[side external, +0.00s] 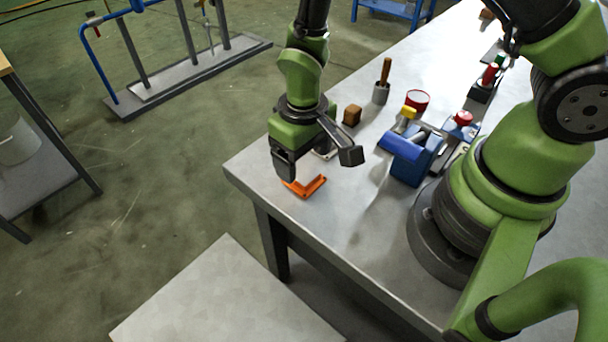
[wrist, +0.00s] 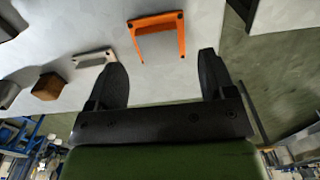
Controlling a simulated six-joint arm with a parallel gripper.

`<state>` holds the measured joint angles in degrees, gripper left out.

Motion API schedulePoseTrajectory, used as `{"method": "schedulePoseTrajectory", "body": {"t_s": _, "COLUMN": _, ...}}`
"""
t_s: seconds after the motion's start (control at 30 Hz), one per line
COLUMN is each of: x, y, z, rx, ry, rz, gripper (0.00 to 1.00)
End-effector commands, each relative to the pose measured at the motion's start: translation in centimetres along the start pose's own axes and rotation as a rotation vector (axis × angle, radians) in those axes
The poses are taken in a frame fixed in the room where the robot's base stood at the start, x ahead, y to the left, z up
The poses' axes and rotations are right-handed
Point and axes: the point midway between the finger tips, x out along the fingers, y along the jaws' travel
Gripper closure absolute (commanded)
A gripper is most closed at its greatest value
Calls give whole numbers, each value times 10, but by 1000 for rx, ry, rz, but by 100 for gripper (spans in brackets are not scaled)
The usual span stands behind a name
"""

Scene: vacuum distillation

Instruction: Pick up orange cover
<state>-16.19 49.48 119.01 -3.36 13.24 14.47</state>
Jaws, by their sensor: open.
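The orange cover (side external: 308,188) is a flat, U-shaped bracket lying on the table near its left corner. In the wrist view the orange cover (wrist: 157,23) lies beyond the fingertips, roughly centred between them, with its open side toward my gripper. My gripper (side external: 318,165) is over the table corner close to the cover. In the wrist view my gripper (wrist: 162,75) has its two dark fingers spread wide with nothing between them. In the side view the gripper partly hides the cover's far side.
A grey bracket (wrist: 95,57) lies left of the cover, and a brown wooden block (side external: 352,114) stands behind. A blue device (side external: 411,156), a red cup (side external: 417,101) and a grey holder with a wooden handle (side external: 381,92) stand farther back. The table edge (side external: 262,197) is close to the cover.

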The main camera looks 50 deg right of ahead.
Motion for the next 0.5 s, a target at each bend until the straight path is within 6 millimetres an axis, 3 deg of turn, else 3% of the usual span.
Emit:
{"method": "schedulePoseTrajectory", "body": {"t_s": 0.2, "x": 31, "y": 1, "z": 1, "rx": 0, "ry": -4, "rz": 1, "gripper": 23}}
{"method": "schedulePoseTrajectory", "body": {"t_s": 0.5, "x": 36, "y": 1, "z": 0, "rx": 1, "ry": -1, "rz": 0, "gripper": 23}}
